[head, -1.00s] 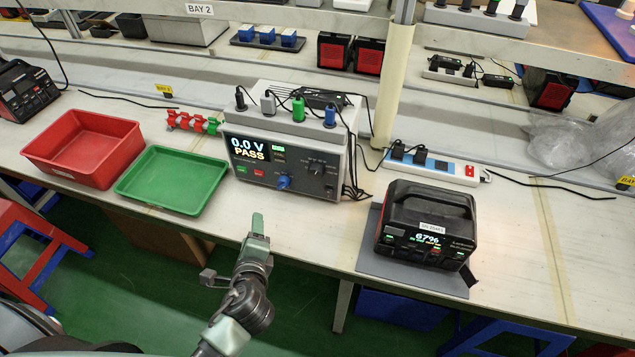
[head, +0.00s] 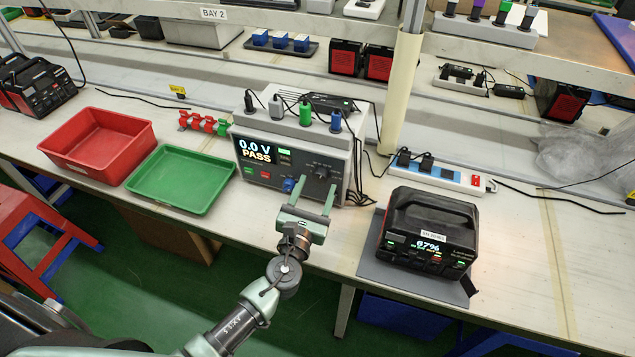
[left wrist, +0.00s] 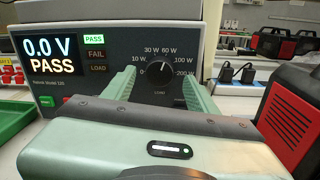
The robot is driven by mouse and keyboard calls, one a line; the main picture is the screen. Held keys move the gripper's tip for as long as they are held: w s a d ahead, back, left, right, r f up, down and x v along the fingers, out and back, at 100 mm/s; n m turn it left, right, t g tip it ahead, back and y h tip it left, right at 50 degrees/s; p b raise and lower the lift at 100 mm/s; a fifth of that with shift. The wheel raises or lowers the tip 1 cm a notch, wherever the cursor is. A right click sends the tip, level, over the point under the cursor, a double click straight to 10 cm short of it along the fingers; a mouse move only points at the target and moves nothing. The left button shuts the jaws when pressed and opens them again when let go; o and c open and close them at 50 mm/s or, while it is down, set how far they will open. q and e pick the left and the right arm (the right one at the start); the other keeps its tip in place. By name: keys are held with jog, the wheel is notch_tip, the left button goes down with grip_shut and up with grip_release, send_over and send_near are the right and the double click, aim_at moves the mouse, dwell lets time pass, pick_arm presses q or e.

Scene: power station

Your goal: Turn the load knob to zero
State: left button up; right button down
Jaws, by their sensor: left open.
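The tester (head: 243,171) is a grey box on the bench with a lit display reading 0.0 V PASS. Its black load knob (head: 321,171) is on the right of the front panel. In the left wrist view the knob (left wrist: 160,72) sits inside a dial marked 0, 10 W, 30 W, 60 W and up to 200 W; its white pointer appears tilted up to the right, towards 60 W. My left gripper (head: 315,184) is open and empty, in front of the panel. In the left wrist view its two fingers (left wrist: 159,85) flank the knob from below; contact cannot be told. My right gripper is out of view.
A blue knob (head: 288,185) sits just left of my left gripper. Plugs stand on the tester's top. A green tray (head: 180,207) and a red bin (head: 70,160) lie to the left. A black power station (head: 428,225) on a grey mat stands close on the right.

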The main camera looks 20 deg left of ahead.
pick_arm(q)
jog(key=shift+w, duration=0.85)
grip_shut()
